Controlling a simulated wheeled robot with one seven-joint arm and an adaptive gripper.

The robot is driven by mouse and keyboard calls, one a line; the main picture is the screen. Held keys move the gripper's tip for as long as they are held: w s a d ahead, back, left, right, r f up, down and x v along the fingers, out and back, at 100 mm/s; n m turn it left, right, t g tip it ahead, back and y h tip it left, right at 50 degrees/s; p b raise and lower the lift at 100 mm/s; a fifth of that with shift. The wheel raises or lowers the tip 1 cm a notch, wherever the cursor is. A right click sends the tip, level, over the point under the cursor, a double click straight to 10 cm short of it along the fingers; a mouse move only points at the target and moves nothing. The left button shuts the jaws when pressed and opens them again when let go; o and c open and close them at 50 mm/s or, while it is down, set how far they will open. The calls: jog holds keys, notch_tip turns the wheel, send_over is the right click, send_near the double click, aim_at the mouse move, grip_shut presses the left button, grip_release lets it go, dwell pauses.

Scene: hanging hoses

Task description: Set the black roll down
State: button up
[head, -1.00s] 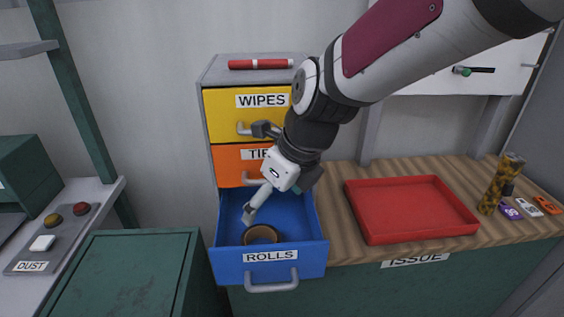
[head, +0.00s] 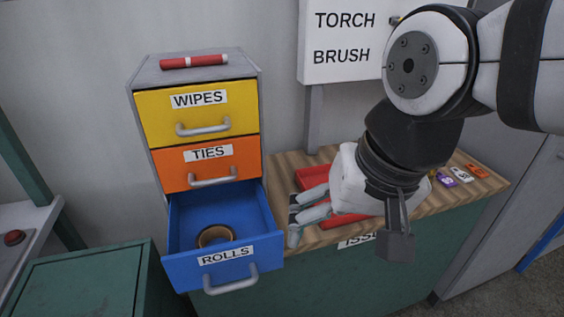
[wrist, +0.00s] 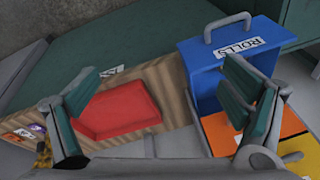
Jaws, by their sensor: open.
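A dark roll with a tan inside (head: 215,236) lies in the open blue drawer labelled ROLLS (head: 185,274), near its front. The drawer's blue front also shows in the wrist view (wrist: 207,82), but the roll cannot be made out there. My gripper (head: 293,220) is open, right of the drawer and in front of the red tray. In the wrist view its two fingers stand wide apart with nothing between them (wrist: 165,70).
The red tray (wrist: 118,108) lies on the wooden counter, partly hidden by my gripper in the head view. The yellow WIPES (head: 200,117) and orange TIES (head: 208,170) drawers are shut. A red cylinder (head: 193,61) lies on the cabinet top.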

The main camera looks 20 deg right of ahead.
jog(key=s+n, duration=0.1)
jog(key=s+d+n, duration=0.1)
jog(key=s+n, duration=0.1)
jog(key=n, duration=0.1)
jog(key=shift+s+d+f+h, duration=0.15)
jog(key=shift+s+d+h, duration=0.05)
jog(key=shift+d+h, duration=0.2)
